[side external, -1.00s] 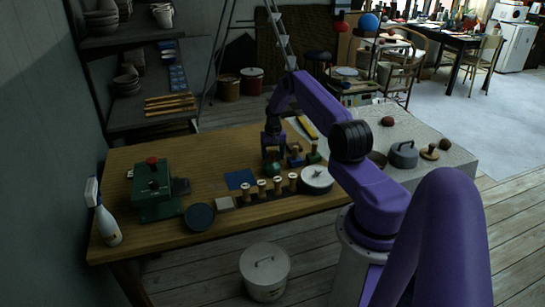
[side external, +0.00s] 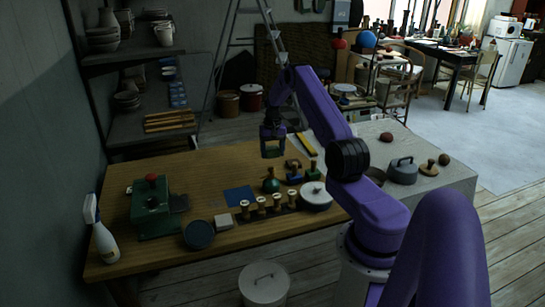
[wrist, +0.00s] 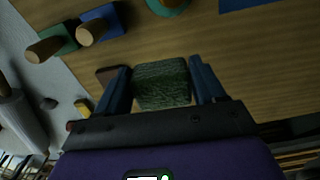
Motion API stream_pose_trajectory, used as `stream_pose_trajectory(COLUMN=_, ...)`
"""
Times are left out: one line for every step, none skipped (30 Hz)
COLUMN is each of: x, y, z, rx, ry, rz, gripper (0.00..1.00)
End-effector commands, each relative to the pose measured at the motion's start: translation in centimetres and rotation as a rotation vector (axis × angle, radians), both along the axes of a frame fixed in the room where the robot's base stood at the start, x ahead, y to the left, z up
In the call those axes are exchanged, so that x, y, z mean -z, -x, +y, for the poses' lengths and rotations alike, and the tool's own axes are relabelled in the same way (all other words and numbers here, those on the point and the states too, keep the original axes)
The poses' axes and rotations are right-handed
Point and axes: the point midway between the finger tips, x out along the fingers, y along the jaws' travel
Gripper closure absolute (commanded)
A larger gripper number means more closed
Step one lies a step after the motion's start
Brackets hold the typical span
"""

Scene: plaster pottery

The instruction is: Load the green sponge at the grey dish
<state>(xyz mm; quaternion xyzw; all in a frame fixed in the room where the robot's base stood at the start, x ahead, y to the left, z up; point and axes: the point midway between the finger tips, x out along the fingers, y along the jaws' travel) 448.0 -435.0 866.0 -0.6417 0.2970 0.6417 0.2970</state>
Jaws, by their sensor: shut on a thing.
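My gripper (side external: 273,150) is shut on the green sponge (wrist: 162,85), a dark green rough block held between the two blue fingers in the wrist view. In the side external view my gripper is above the back part of the wooden table, and the sponge is small and dark there. A round dark grey dish (side external: 199,234) sits near the table's front edge, left of the middle. My gripper is apart from it, behind and to its right.
A green bottle-like piece (side external: 271,182) and wooden-handled stamps (side external: 294,171) stand below my gripper. A green machine (side external: 150,208) and spray bottle (side external: 101,236) stand left.

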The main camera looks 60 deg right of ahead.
Motion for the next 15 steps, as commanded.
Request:
stream_pose_trajectory(x=-0.05, y=0.01, z=0.01, rx=0.0, ry=0.0, rz=0.0, gripper=0.59)
stream_pose_trajectory(x=-0.05, y=0.01, z=0.01, rx=0.0, ry=0.0, rz=0.0, gripper=0.59)
stream_pose_trajectory(x=-0.04, y=0.01, z=0.01, rx=0.0, ry=0.0, rz=0.0, gripper=0.59)
stream_pose_trajectory(x=-0.04, y=0.01, z=0.01, rx=0.0, ry=0.0, rz=0.0, gripper=0.59)
stream_pose_trajectory(x=-0.03, y=0.01, z=0.01, rx=0.0, ry=0.0, rz=0.0, gripper=0.59)
stream_pose_trajectory(x=-0.03, y=0.01, z=0.01, rx=0.0, ry=0.0, rz=0.0, gripper=0.59)
stream_pose_trajectory(x=-0.03, y=-0.01, z=0.01, rx=0.0, ry=0.0, rz=0.0, gripper=0.41)
stream_pose_trajectory(x=-0.02, y=-0.01, z=0.01, rx=0.0, ry=0.0, rz=0.0, gripper=0.5)
stream_pose_trajectory(x=-0.02, y=-0.01, z=0.01, rx=0.0, ry=0.0, rz=0.0, gripper=0.55)
stream_pose_trajectory(x=-0.02, y=-0.01, z=0.01, rx=0.0, ry=0.0, rz=0.0, gripper=0.55)
stream_pose_trajectory(x=-0.02, y=-0.02, z=0.01, rx=0.0, ry=0.0, rz=0.0, gripper=0.55)
stream_pose_trajectory(x=-0.02, y=-0.05, z=0.05, rx=-0.001, ry=0.0, rz=0.0, gripper=0.55)
stream_pose_trajectory(x=-0.02, y=-0.11, z=0.16, rx=-0.003, ry=0.0, rz=0.0, gripper=0.55)
stream_pose_trajectory(x=-0.02, y=-0.23, z=0.34, rx=-0.007, ry=0.0, rz=0.0, gripper=0.55)
stream_pose_trajectory(x=-0.04, y=-0.48, z=0.72, rx=-0.014, ry=0.0, rz=0.0, gripper=0.55)
